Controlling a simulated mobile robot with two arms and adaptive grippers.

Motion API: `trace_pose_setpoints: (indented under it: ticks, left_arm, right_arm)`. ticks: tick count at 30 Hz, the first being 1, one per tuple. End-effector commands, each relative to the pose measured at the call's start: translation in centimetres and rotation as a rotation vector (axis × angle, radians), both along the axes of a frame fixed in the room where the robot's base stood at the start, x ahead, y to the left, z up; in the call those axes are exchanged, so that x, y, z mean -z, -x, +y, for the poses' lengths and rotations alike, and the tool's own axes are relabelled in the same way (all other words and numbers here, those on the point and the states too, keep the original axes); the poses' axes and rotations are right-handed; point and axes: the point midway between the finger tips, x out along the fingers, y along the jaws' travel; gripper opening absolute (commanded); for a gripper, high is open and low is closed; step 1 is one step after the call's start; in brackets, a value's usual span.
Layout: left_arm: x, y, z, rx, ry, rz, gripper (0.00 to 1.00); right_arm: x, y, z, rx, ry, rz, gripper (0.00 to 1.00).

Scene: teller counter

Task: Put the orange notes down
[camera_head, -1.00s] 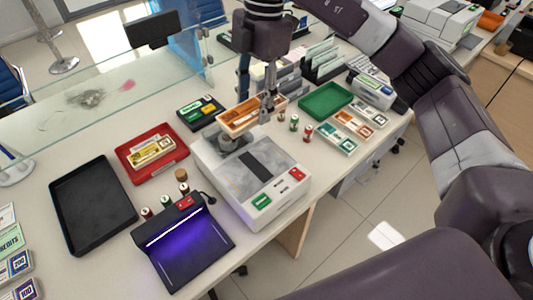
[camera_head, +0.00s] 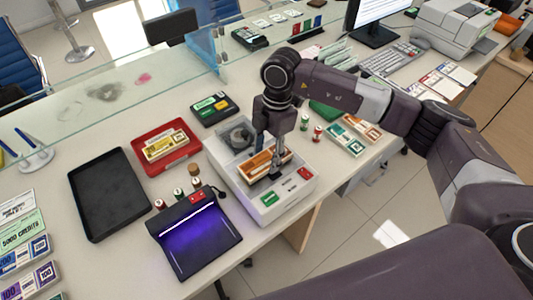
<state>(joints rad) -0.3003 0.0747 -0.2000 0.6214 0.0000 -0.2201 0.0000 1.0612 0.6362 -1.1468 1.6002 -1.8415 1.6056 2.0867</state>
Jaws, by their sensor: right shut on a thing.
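My right gripper (camera_head: 276,172) is shut on a bundle of orange notes (camera_head: 256,167). It points down over the white and grey counting machine (camera_head: 295,188). The notes lie over the middle of the machine's top, where they cover its dark strip. I cannot tell whether they touch the surface or hang just above it. The gripper hides part of the bundle. Another orange bundle (camera_head: 367,130) lies on the counter at the right, beside green-edged bundles (camera_head: 345,141). My left gripper is not in view.
A red tray (camera_head: 187,160) with yellow notes, an empty black tray (camera_head: 108,195) and a purple-lit lamp unit (camera_head: 205,240) stand left of the machine. Small rolls (camera_head: 318,132) stand to its right. A glass screen (camera_head: 110,110) runs along the back.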

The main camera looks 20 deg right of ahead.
Motion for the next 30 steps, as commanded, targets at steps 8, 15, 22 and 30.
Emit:
trace_pose_setpoints:
  ticks: [8,15,22,30]
  left_arm:
    - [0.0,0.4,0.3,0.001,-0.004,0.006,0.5]
    - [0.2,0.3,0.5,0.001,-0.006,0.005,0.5]
    - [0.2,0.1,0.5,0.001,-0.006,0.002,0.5]
    - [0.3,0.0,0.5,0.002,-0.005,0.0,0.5]
  right_arm:
    - [0.4,0.0,0.0,-0.001,-0.001,-0.002,0.13]
    - [0.6,0.0,0.0,-0.001,-0.001,-0.002,0.55]
    - [0.6,0.0,0.0,-0.001,-0.001,-0.002,0.6]
    - [-0.9,-0.2,-0.1,0.0,-0.002,-0.005,0.6]
